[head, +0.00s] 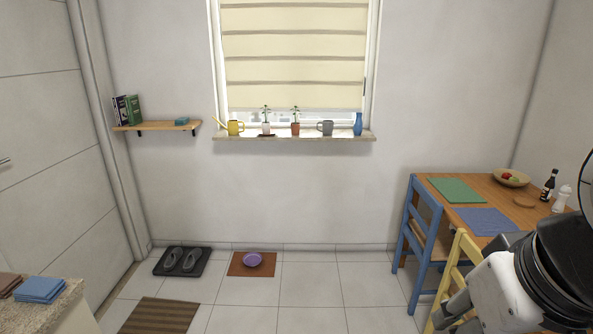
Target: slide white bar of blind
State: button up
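The cream blind (295,72) with several darker horizontal bands hangs in the window on the far wall. It covers most of the glass, and its lower edge is a little above the sill. A white bar cannot be told apart from the blind's pale lower edge at this distance. My gripper (455,310) is at the lower right, far from the blind and in front of the yellow chair. Only grey parts of it show beside my white and black arm, so whether it is open or shut is unclear.
The window sill (225,138) holds a yellow watering can (236,128), potted plants, a grey mug (325,128) and a blue vase (358,125). A wooden table (480,186) with blue (413,225) and yellow chairs stands right. Mats lie on the floor; the middle tiles are clear.

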aim_at(280, 95)
jog(key=i+l, duration=0.1)
jog(key=i, duration=1.9)
jog(key=i+l, duration=0.1)
jog(key=i, duration=1.95)
